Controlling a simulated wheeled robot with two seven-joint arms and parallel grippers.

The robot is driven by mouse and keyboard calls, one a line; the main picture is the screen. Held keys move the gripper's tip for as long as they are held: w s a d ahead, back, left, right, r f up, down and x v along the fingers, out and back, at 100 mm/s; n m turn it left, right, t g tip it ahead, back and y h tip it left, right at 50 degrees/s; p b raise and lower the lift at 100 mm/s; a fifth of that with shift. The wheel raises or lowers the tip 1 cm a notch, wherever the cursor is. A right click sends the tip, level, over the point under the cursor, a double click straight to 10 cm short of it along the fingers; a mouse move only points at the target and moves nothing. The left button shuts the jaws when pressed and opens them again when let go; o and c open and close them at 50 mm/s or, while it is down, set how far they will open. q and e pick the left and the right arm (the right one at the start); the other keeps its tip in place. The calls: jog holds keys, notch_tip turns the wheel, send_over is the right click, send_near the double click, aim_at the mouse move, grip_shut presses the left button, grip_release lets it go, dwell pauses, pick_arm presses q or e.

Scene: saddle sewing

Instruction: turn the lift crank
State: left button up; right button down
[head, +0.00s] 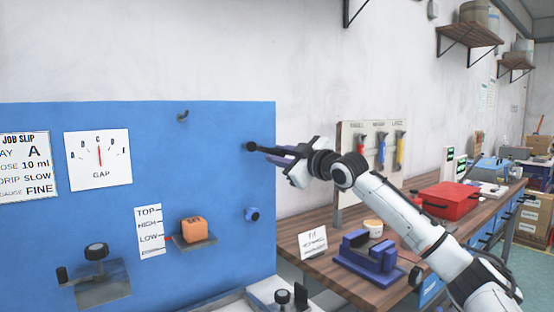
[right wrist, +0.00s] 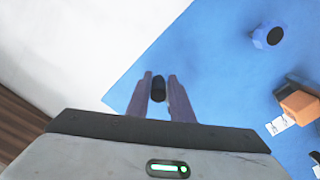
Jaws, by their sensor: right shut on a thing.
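My right gripper (head: 268,153) reaches in from the right to the upper right edge of the blue panel (head: 215,130). Its fingers are closed around a black handle (head: 252,146), which I take to be the lift crank's grip. In the right wrist view the black handle (right wrist: 158,88) sits between the two purple-grey fingers (right wrist: 160,80). Any crank arm behind it is hidden. An orange block (head: 194,230) rests on a small lift platform (head: 202,244), beside a white TOP/HIGH/LOW scale (head: 149,231), near LOW. My left gripper is not in view.
A blue knob (head: 252,214) sits on the panel below the handle. A black knob (head: 95,250) on a grey plate is at lower left. A gap dial (head: 98,160) hangs above. A wooden bench (head: 320,262) with a purple fixture (head: 368,256) and red box (head: 447,201) stands at right.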

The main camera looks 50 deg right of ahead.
jog(key=shift+s+r+n, duration=0.1)
jog(key=shift+r+n, duration=0.8)
jog(key=shift+r, duration=0.1)
jog(key=c, duration=1.6)
grip_release()
jog(key=shift+c, duration=0.2)
jog(key=shift+f, duration=0.2)
jog(key=shift+f, duration=0.15)
